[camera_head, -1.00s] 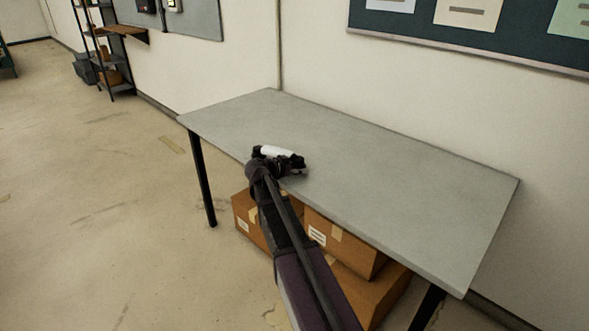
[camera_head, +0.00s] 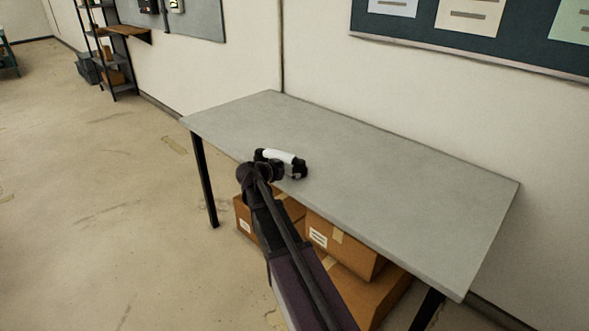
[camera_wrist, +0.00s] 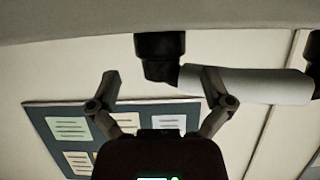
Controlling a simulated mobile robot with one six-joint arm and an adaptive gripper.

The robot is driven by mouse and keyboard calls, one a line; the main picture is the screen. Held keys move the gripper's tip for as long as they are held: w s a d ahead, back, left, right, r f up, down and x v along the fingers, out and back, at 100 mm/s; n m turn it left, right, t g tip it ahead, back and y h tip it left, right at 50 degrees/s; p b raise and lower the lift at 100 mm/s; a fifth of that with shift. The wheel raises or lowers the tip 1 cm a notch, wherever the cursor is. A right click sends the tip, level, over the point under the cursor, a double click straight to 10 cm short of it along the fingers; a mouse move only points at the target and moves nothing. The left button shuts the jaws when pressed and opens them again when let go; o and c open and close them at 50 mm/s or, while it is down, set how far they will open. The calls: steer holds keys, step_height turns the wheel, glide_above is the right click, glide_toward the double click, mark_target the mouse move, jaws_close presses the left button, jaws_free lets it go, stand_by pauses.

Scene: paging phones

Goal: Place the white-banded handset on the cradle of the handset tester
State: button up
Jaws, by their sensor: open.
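The white-banded handset (camera_head: 283,157), black at both ends with a white middle, is at the grey table's front edge, left of centre, and appears to lie on the tabletop. My gripper (camera_head: 268,173) is at its near side, partly in front of it. In the wrist view, which is upside down, the fingers of my gripper (camera_wrist: 160,76) are spread. One black end of the handset (camera_wrist: 160,55) shows between them, and the white band (camera_wrist: 255,85) extends right, past the right finger. I cannot make out a tester with a cradle for certain.
The grey table (camera_head: 400,190) is otherwise bare. Cardboard boxes (camera_head: 340,245) stand under it. A wall panel (camera_head: 200,22) with small devices and a dark shelf rack (camera_head: 110,60) are at upper left. Open floor lies left of the table.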

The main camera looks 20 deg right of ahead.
steer(key=p+v, duration=0.2)
steer(key=v, duration=0.6)
steer(key=shift+s+d, duration=0.1)
stand_by(0.4)
steer(key=s+a+f+n+g+y, duration=0.1)
steer(key=s+a+f+n+y, duration=0.2)
steer(key=s, duration=0.4)
steer(key=s+a+f+n+g+y, duration=0.2)
steer(key=s+a+f+n+y, duration=0.2)
steer(key=s+a+n+y, duration=0.1)
steer(key=s+a+f+n+g+y, duration=0.1)
steer(key=s+a+f+n+y, duration=0.3)
steer(key=s, duration=0.5)
steer(key=shift+s+a+f+n+g+y, duration=0.35)
steer(key=shift+a+n, duration=0.2)
steer(key=shift+n, duration=0.45)
